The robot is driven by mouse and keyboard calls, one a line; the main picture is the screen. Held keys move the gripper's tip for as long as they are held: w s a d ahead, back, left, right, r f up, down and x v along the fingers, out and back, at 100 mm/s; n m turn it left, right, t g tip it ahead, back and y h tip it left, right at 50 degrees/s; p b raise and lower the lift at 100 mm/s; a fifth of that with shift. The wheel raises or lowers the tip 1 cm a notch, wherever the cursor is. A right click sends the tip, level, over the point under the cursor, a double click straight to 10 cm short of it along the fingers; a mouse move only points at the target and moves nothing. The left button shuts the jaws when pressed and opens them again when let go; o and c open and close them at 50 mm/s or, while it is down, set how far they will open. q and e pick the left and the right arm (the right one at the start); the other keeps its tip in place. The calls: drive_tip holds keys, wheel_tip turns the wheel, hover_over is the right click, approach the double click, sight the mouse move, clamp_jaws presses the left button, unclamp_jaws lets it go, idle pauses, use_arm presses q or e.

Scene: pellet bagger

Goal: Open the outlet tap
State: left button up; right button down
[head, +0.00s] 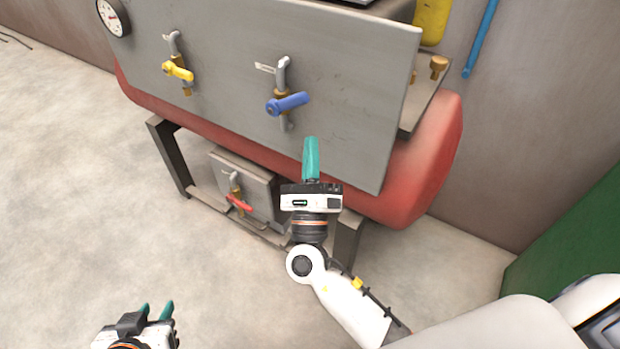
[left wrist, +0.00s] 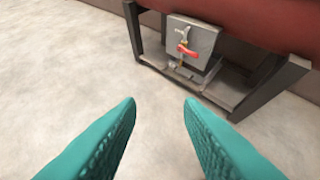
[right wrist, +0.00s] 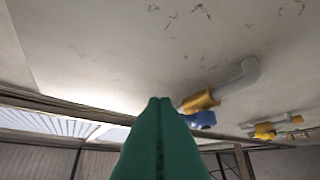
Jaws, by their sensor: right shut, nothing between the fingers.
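Three taps show, and I cannot tell from their small tags which is the outlet. The blue-handled tap (head: 288,104) and the yellow-handled tap (head: 178,71) sit on the grey panel, handles roughly crosswise. A red-handled tap (head: 238,202) is on the small box below; it also shows in the left wrist view (left wrist: 187,51), its handle crosswise. My right gripper (head: 311,142) is shut and empty, just below the blue handle. In the right wrist view its fingers (right wrist: 160,102) partly hide the blue handle (right wrist: 201,119). My left gripper (head: 158,308) is open and empty, low at the left.
The grey panel (head: 350,130) stands in front of a red tank (head: 436,160) on a dark frame (head: 170,160). A gauge (head: 112,17) is at upper left. A green block (head: 575,245) stands at the right. The floor at the left is clear.

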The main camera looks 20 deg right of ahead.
sight(287, 103)
use_arm(q)
drive_tip(key=shift+s+a+f+g, duration=0.15)
drive_tip(key=shift+s+f+g, duration=0.25)
drive_tip(key=shift+s, duration=0.1)
use_arm(e)
drive_tip(key=w+r, duration=0.1)
drive_tip(key=r, duration=0.1)
drive_tip(key=w+a+r, duration=0.1)
drive_tip(key=w+r, duration=0.1)
